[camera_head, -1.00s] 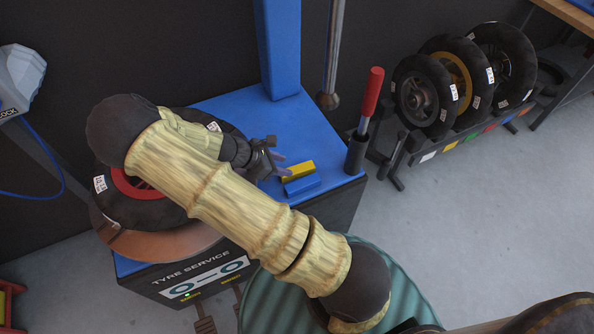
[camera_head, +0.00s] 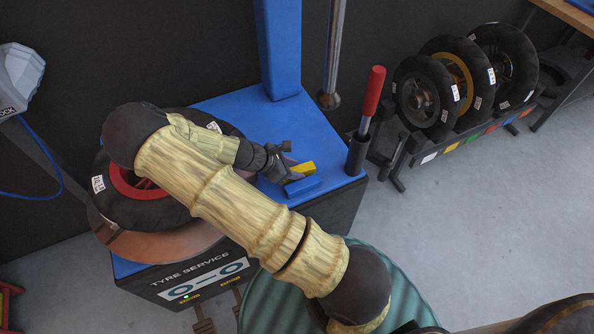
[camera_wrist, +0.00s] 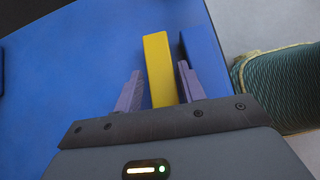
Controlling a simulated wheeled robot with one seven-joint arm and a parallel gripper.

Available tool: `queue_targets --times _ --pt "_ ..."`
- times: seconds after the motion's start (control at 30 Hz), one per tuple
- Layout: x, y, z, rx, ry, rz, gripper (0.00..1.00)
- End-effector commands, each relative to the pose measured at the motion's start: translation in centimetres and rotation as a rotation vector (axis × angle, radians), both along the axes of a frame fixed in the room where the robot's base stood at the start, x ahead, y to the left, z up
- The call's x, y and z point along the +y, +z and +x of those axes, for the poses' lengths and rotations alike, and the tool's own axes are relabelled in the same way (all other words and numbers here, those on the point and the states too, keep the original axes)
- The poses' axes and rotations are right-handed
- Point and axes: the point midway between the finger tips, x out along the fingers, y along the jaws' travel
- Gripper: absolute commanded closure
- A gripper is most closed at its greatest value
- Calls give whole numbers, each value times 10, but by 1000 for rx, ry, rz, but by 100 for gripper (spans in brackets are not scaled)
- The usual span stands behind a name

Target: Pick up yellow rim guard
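The yellow rim guard (camera_head: 303,169) is a small rectangular block on the blue top of the tyre machine. In the wrist view the yellow rim guard (camera_wrist: 159,68) lies between the two purple-grey fingers of my gripper (camera_wrist: 157,88). The fingers are apart, with a gap visible on the left side; the right finger is close beside the block. In the head view my gripper (camera_head: 292,172) reaches the block from the left and partly hides it.
The blue machine top (camera_head: 240,112) is clear behind the blocks. A red-handled lever (camera_head: 373,92) in a black holder stands at its right corner. A tyre with a red rim (camera_head: 150,205) lies at left. Several tyres stand on a rack (camera_head: 440,145) at right.

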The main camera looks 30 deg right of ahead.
Motion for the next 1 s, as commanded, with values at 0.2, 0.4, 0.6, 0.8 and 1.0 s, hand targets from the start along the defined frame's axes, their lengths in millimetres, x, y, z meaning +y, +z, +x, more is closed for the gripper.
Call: queue_targets --times 0.2,0.4,0.6,0.8,1.0 --pt "0 0 0 0 0 0 60" --pt "1 0 0 0 3 0 89" --pt "1 0 0 0 1 0 93" --pt "0 8 0 -1 0 1 93" --pt "1 39 1 -4 0 2 93"
